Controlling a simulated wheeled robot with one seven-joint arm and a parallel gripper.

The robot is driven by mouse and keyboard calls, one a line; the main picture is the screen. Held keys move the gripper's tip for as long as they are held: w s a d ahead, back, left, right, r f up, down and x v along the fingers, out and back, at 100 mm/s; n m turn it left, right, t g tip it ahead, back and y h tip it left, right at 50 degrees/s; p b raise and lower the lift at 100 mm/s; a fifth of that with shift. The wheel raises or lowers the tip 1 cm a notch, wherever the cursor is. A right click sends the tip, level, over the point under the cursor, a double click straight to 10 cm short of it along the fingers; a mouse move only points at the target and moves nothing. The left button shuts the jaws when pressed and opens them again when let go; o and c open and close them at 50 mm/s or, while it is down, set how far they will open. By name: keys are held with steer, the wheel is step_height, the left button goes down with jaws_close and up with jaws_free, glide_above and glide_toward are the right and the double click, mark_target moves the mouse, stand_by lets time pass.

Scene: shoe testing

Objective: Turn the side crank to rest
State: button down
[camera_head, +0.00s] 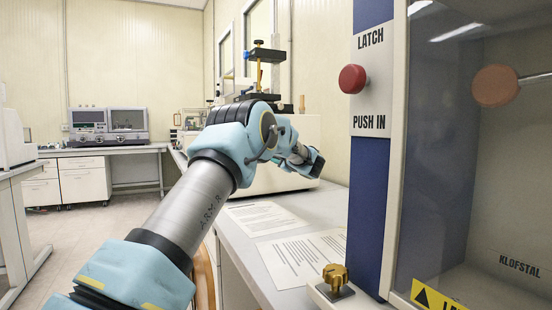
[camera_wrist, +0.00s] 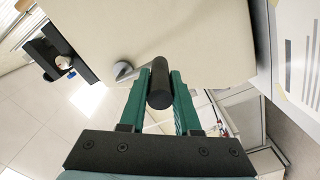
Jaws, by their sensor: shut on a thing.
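The side crank shows in the wrist view, with a short grey metal arm (camera_wrist: 125,70) on the side of a beige machine housing (camera_wrist: 200,38) and a black cylindrical handle (camera_wrist: 159,92). My gripper (camera_wrist: 159,78) has green fingers, one on each side of the handle, and is shut on it. In the head view my blue-and-grey arm reaches to the beige machine (camera_head: 304,128) on the bench. The crank and my fingertips cannot be made out clearly there, as my own arm covers much of that side.
A cabinet with a clear window and a red latch knob (camera_head: 352,79) stands close at the right. A brass knob (camera_head: 335,277) sits at its foot. Printed sheets (camera_head: 303,257) lie on the bench (camera_head: 240,262). A black fixture (camera_head: 266,55) rises above the machine. Open floor lies left.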

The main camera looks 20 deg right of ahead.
steer(key=shift+d, duration=0.2)
steer(key=c, duration=0.6)
jaws_free()
steer(key=shift+a, duration=0.1)
steer(key=shift+s, duration=0.1)
steer(key=s+b, duration=0.1)
steer(key=s, duration=0.2)
steer(key=s+d, duration=0.1)
steer(key=s, duration=0.3)
steer(key=s+b, duration=0.1)
steer(key=s, duration=0.2)
steer(key=shift+s+d+b, duration=0.2)
steer(key=shift+s+b, duration=0.1)
